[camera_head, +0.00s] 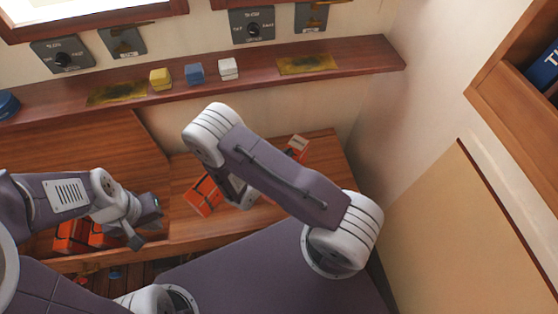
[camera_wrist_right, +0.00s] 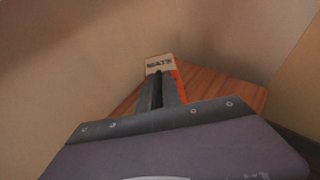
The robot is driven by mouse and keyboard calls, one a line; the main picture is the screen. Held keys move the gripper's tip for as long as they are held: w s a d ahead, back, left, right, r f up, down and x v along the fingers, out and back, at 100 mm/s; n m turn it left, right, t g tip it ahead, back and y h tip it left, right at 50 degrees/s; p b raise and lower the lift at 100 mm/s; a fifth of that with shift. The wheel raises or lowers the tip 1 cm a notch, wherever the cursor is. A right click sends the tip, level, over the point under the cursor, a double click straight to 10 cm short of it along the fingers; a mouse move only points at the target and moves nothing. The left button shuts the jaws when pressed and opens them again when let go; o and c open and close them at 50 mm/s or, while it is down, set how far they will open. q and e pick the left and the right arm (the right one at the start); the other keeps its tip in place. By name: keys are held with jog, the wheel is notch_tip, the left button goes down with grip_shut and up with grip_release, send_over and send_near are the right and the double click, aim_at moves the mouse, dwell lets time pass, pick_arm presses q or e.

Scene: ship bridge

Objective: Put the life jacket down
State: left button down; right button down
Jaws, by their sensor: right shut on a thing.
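An orange life jacket with a white end marked "MATE" (camera_wrist_right: 160,64) is between the fingers of my right gripper (camera_wrist_right: 162,82) in the right wrist view. My left gripper (camera_head: 148,221) is open and empty, above the bench's front left part.
More orange items (camera_head: 70,236) lie at the bench's front left, partly behind my left gripper. A wooden shelf (camera_head: 218,83) behind holds a yellow block (camera_head: 160,79), a blue block (camera_head: 194,73) and a white block (camera_head: 228,69). A wall closes the right side.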

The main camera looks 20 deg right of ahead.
jog(key=shift+w+a+f, duration=0.3)
jog(key=shift+w+f, duration=0.1)
jog(key=shift+w, duration=0.2)
jog(key=shift+w+a+f, duration=0.3)
jog(key=shift+w+f, duration=0.1)
jog(key=shift+w, duration=0.2)
jog(key=shift+f+b, duration=0.75)
jog(key=shift+f, duration=1.25)
jog(key=shift+f, duration=0.1)
jog(key=c, duration=1.5)
grip_release()
